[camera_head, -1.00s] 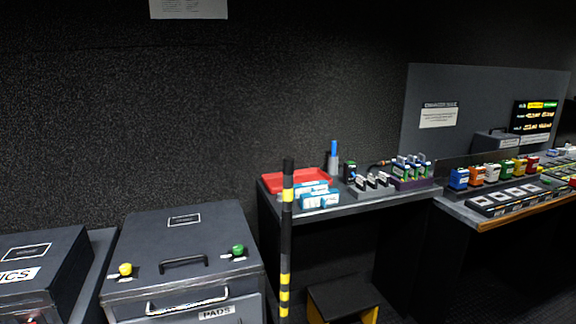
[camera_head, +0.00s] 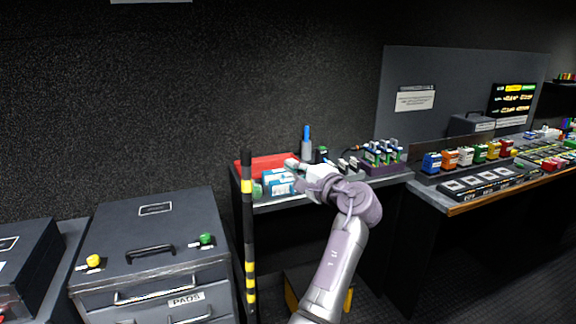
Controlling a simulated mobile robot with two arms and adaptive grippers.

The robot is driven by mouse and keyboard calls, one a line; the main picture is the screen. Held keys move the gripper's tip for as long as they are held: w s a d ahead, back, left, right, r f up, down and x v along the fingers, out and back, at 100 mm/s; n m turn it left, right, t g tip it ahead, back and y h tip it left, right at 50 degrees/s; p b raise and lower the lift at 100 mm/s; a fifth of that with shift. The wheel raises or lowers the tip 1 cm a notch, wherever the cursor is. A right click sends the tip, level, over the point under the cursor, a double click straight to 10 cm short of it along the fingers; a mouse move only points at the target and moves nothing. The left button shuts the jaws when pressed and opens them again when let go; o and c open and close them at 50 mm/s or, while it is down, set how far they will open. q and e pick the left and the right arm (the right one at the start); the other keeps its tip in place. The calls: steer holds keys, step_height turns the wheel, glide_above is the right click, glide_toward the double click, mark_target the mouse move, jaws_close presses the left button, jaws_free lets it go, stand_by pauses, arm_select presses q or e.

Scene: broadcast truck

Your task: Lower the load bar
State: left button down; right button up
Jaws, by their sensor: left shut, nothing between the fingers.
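The load bar (camera_head: 248,220) is a thin black post with yellow bands, standing upright between the grey case and the side table. Its lower end runs out of the picture at the bottom. My left gripper (camera_head: 293,170) is to the right of the bar's upper part and apart from it in the picture. It is shut with nothing between its fingers, and points left in front of the table top. My right gripper is not in view.
A dark grey case (camera_head: 150,228) marked PADS, with yellow and green knobs, stands left of the bar. A red tray (camera_head: 262,163), blue-and-white boxes (camera_head: 277,180) and small items crowd the side table (camera_head: 290,201). A yellow-edged step stands under it.

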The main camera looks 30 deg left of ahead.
arm_select(q)
steer(key=a+p, duration=0.4)
steer(key=a, duration=0.5)
steer(key=shift+a, duration=0.25)
steer(key=shift+w, duration=0.15)
